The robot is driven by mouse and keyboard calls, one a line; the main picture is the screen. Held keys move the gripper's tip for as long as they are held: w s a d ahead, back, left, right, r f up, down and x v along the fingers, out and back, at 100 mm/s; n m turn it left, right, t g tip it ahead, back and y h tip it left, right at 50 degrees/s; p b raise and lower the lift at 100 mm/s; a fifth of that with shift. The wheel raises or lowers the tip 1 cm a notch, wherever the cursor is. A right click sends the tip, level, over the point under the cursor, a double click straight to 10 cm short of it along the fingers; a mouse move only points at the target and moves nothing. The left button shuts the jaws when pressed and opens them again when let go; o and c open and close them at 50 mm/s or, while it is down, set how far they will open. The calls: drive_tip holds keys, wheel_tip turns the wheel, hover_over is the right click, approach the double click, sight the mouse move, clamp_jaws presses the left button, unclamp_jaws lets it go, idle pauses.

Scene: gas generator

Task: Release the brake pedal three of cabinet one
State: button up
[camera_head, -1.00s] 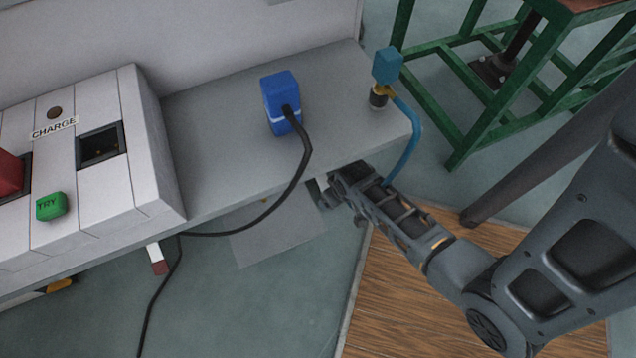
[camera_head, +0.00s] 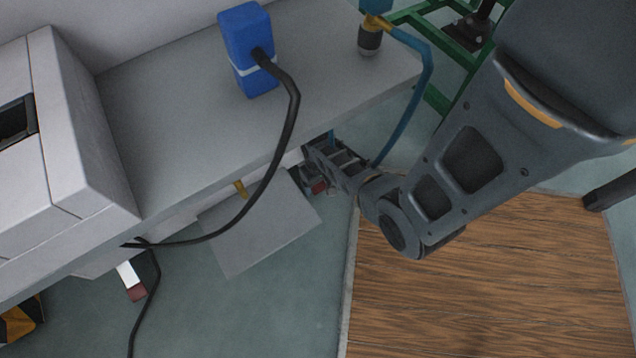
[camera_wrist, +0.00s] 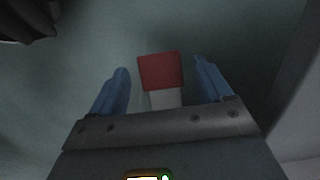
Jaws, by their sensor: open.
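A brake pedal (camera_wrist: 160,72) with a red end and a white stem shows in the wrist view. It lies between the two blue fingers of my gripper (camera_wrist: 161,68), with a gap on each side. My gripper is open and not closed on it. In the head view my gripper (camera_head: 308,172) is low beside the cabinet's right end, below its top edge. A small red pedal end (camera_head: 319,187) shows beside it, partly hidden. Another pedal (camera_head: 131,279), white with a dark red end, sticks out from the cabinet front further left.
The grey cabinet top (camera_head: 190,130) carries a blue box (camera_head: 249,50) with a black cable (camera_head: 285,130) hanging over the front edge. A blue hose (camera_head: 416,100) curves down at the right end. A grey plate (camera_head: 262,225) and wooden flooring (camera_head: 480,280) lie below.

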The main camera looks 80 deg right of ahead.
drive_tip(key=shift+f, duration=0.3)
drive_tip(key=shift+c, duration=0.4)
